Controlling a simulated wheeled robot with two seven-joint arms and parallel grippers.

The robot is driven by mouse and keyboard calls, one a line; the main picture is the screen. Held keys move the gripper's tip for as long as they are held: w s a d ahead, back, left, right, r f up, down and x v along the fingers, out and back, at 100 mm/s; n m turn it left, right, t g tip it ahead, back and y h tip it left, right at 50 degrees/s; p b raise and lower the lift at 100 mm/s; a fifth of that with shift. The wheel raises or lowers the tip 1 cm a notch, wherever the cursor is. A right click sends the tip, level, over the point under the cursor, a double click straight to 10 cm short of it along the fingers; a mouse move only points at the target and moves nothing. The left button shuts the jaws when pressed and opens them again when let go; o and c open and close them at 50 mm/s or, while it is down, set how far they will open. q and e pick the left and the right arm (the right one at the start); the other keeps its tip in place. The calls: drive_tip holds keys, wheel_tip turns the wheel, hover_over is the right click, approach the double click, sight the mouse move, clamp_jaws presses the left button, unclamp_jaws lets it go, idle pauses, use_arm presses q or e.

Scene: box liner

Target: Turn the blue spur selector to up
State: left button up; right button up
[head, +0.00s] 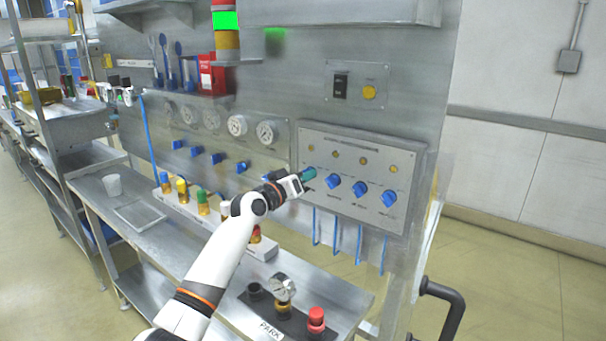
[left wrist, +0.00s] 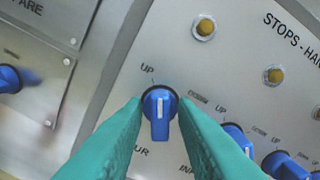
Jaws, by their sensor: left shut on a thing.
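The blue spur selector (left wrist: 160,112) is a knob with a white line, at the middle of the left wrist view. An UP label sits above it and slightly left, a DOWN label to its right; the label below is partly hidden and reads "UR". Its grip stands nearly upright in that view. The teal fingers of my left gripper (left wrist: 160,104) are shut on it, one on each side. In the head view my left gripper (head: 308,175) is at the left end of the panel's knob row and mostly hides the selector.
Several similar blue knobs (head: 360,188) continue right on the same panel (head: 345,215), close to my fingers. Yellow lamps (head: 364,161) sit above them. Blue knobs (head: 197,151) and gauges (head: 237,125) are to the left. A shelf (head: 340,291) with a red button (head: 316,318) lies below.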

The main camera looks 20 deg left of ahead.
use_arm(q)
drive_tip(key=shift+n+p, duration=0.55)
drive_tip(key=shift+n, duration=0.95)
drive_tip(key=o, duration=0.7)
drive_tip(key=shift+b+v, duration=0.75)
drive_tip(key=shift+v, duration=5.25)
